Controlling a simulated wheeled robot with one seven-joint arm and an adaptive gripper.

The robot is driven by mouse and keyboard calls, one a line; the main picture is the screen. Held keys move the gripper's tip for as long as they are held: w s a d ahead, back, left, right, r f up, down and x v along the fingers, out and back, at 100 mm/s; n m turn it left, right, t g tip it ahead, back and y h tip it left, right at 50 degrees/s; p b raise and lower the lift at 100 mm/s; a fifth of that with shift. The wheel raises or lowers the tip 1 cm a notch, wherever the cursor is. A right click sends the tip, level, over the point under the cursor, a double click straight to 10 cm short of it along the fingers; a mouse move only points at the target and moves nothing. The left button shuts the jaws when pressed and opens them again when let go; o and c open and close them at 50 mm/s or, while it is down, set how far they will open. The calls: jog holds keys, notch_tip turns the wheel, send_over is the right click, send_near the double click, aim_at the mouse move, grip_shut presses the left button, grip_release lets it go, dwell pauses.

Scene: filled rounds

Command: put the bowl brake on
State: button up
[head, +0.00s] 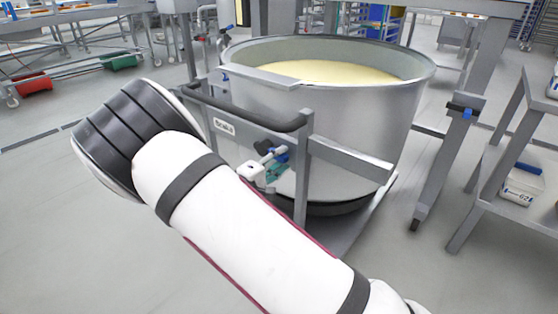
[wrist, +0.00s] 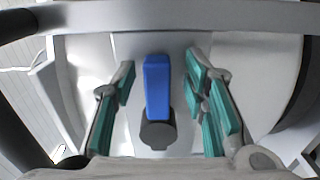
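The large steel bowl (head: 345,125) stands on a wheeled frame and holds a pale yellow mass. The frame has a black push handle (head: 245,112) and a plate marked "Brake" (head: 224,127). The brake lever (wrist: 157,85) is blue on a dark grey round hub (wrist: 157,134). In the wrist view it points up the picture between my fingers. My gripper (wrist: 160,88) is open, its teal-padded fingers on either side of the lever with gaps visible. In the head view my gripper (head: 272,172) is below the handle, partly hidden by my arm; blue (head: 281,155) shows beside it.
The black handle bar and a grey upright (head: 301,175) of the frame are close to my gripper. A steel rack (head: 505,170) with a white tub (head: 522,186) stands at the right. Worktables stand behind.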

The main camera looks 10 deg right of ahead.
jog(key=v, duration=1.2)
